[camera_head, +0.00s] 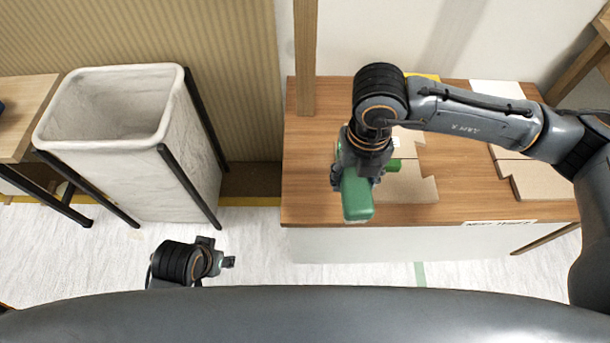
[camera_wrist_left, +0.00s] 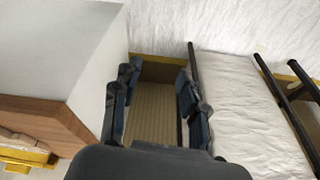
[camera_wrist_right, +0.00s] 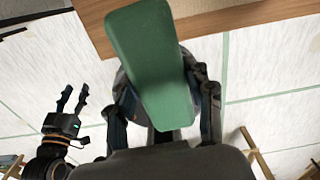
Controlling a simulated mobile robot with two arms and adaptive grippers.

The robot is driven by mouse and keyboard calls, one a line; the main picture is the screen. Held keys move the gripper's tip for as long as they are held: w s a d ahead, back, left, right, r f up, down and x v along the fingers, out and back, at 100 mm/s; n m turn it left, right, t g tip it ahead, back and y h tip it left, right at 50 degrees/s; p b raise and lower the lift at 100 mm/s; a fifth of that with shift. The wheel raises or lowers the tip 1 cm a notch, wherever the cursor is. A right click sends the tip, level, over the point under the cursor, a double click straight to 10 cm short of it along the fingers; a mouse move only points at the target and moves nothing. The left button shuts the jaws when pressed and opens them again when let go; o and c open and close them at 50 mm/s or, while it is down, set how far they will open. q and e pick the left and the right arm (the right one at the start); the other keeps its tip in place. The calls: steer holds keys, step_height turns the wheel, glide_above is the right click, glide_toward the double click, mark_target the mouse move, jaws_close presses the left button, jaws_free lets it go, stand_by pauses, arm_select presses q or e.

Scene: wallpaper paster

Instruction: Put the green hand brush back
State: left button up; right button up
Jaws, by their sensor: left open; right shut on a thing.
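The green hand brush (camera_head: 357,196) is held in my right gripper (camera_head: 358,172) above the front part of the wooden table. In the right wrist view, the brush (camera_wrist_right: 152,55) is a long green block between the fingers (camera_wrist_right: 168,98), which are shut on it. Another green piece (camera_head: 394,165) shows beside the gripper in the head view; I cannot tell if it belongs to the brush. My left gripper (camera_head: 229,262) is open and empty, low in front of the table and the bin. It also shows in the right wrist view (camera_wrist_right: 72,98).
The wooden table (camera_head: 310,190) holds a notched tan board (camera_head: 415,188) near the brush and more boards (camera_head: 540,180) at the right. A wooden post (camera_head: 305,55) stands at its back left. A tall white bin (camera_head: 175,165) in a black frame stands left; floor between is clear.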

steer(key=w+a+f+b, duration=0.2)
steer(key=w+a+f, duration=0.7)
steer(key=f, duration=0.3)
steer(key=shift+w+a+f+b, duration=0.2)
steer(key=shift+w+a+b, duration=0.05)
steer(key=shift+b, duration=0.05)
arm_select(q)
steer(key=v, duration=0.5)
steer(key=shift+a+r, duration=0.15)
steer(key=shift+r, duration=0.25)
arm_select(e)
steer(key=shift+f+b, duration=0.3)
steer(key=o, duration=1.2)
arm_select(q)
steer(key=shift+f, duration=0.2)
arm_select(e)
steer(key=shift+r, duration=0.1)
